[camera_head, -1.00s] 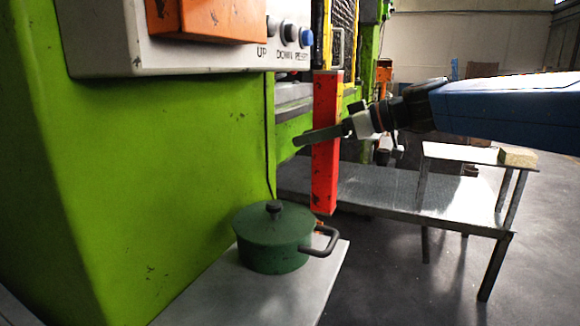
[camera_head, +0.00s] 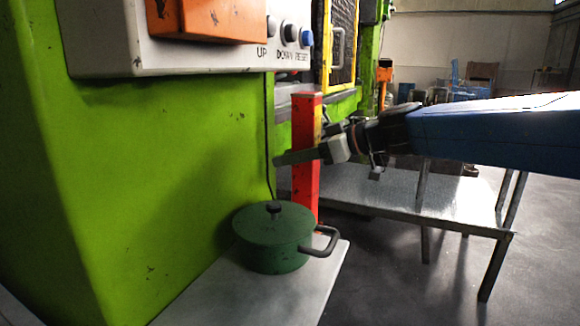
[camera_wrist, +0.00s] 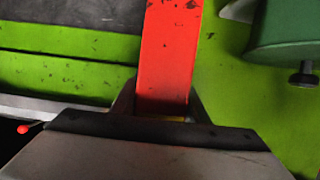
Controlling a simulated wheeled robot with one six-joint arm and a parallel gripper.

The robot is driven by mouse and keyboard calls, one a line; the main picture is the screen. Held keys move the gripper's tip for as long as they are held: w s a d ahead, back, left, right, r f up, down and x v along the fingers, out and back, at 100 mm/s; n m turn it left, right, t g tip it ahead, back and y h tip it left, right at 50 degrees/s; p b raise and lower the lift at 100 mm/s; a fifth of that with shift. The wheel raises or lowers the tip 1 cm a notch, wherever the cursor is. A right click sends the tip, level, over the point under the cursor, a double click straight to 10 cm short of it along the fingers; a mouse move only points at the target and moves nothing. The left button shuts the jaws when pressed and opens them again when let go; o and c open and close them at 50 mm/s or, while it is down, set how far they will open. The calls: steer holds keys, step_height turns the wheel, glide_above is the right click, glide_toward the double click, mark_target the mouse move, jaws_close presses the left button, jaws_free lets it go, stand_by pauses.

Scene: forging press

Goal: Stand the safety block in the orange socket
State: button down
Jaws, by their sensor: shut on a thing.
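The safety block is a long red bar (camera_head: 306,135) with a yellowish strip on its right side. It stands about upright in the head view, beside the green press. My gripper (camera_head: 298,157) is shut on it around its middle, with a dark finger across its front. In the wrist view the red block (camera_wrist: 168,50) runs up out of the dark jaws (camera_wrist: 163,108). Its lower end in the head view is partly hidden behind the green pot, so I cannot tell what it touches. I cannot make out the orange socket.
A green lidded pot (camera_head: 273,240) stands on a pale plate (camera_head: 240,292) just in front of the block. The green press wall (camera_head: 160,170) and a grey control box (camera_head: 100,40) are at left. A metal table (camera_head: 450,200) stands behind my arm.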

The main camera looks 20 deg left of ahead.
steer(key=shift+a+f, duration=0.2)
steer(key=shift+f, duration=1.05)
steer(key=c, duration=1)
jaws_free()
steer(key=shift+c, duration=0.2)
steer(key=v, duration=1.2)
steer(key=shift+s, duration=0.1)
steer(key=s+d+f+m+t+h, duration=0.1)
steer(key=s+d+f+m+h, duration=0.3)
steer(key=d, duration=0.9)
steer(key=s+d+f+m+t+h, duration=0.1)
steer(key=s+d+f+m+h, duration=0.4)
steer(key=s+d+f, duration=0.6)
steer(key=s+d+f+m+t+h, duration=0.1)
steer(key=s+d+f+m+h, duration=0.4)
steer(key=d+f, duration=0.8)
steer(key=s+d+m, duration=0.2)
steer(key=d+m, duration=0.1)
steer(key=shift+s+d+f+t, duration=0.2)
steer(key=shift+d+f+t, duration=0.1)
steer(key=shift+t, duration=0.1)
